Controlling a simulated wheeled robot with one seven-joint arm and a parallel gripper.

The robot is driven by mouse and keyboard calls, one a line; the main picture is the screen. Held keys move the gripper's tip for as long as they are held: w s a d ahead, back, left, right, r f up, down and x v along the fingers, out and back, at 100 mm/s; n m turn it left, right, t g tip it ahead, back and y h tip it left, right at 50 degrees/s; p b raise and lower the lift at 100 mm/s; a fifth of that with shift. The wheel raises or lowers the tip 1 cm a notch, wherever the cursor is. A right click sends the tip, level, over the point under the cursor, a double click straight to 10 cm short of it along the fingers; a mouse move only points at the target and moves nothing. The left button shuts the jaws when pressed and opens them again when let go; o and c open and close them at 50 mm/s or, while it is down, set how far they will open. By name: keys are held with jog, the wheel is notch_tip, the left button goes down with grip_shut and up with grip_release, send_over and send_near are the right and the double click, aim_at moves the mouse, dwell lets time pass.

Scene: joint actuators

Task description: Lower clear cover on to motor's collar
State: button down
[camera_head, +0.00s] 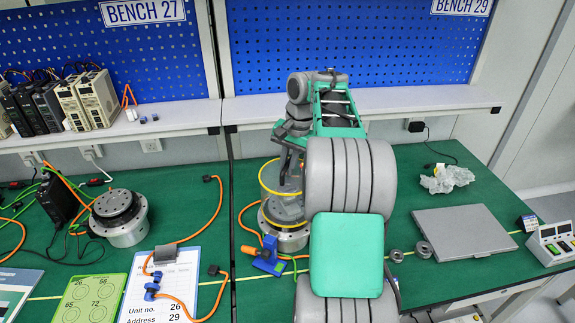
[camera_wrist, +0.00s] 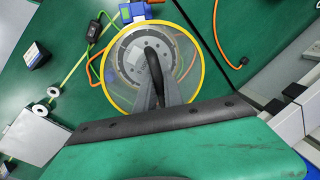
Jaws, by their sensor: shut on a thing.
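My gripper (camera_head: 290,190) is shut on the cover's dark handle, at the middle of the disc. In the wrist view the fingers (camera_wrist: 155,88) meet at this curved handle (camera_wrist: 153,62). The silver round motor (camera_head: 283,238) stands on the green bench below, partly hidden by my gripper and arm. In the head view the cover appears tilted and above the motor. The motor's collar is mostly hidden, so I cannot tell any contact.
A blue and orange connector (camera_head: 269,256) lies in front of the motor, with orange and green cables around. A second motor (camera_head: 120,217) stands on the left bench. A grey flat case (camera_head: 464,231), metal rings (camera_head: 424,249) and crumpled plastic (camera_head: 446,178) lie to the right.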

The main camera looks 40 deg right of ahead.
jog(key=shift+f+b, duration=1.15)
jog(key=shift+f, duration=0.5)
jog(key=c, duration=1.4)
grip_release()
jog(key=shift+o, duration=0.2)
jog(key=r+p, duration=0.1)
jog(key=r, duration=0.1)
jog(key=s+r+p, duration=0.1)
jog(key=r, duration=0.2)
jog(key=d+r+p, duration=0.1)
jog(key=r, duration=0.1)
jog(key=shift+s+r+p, duration=0.15)
jog(key=shift+r+p, duration=0.2)
jog(key=shift+r, duration=0.05)
jog(key=shift+a, duration=0.1)
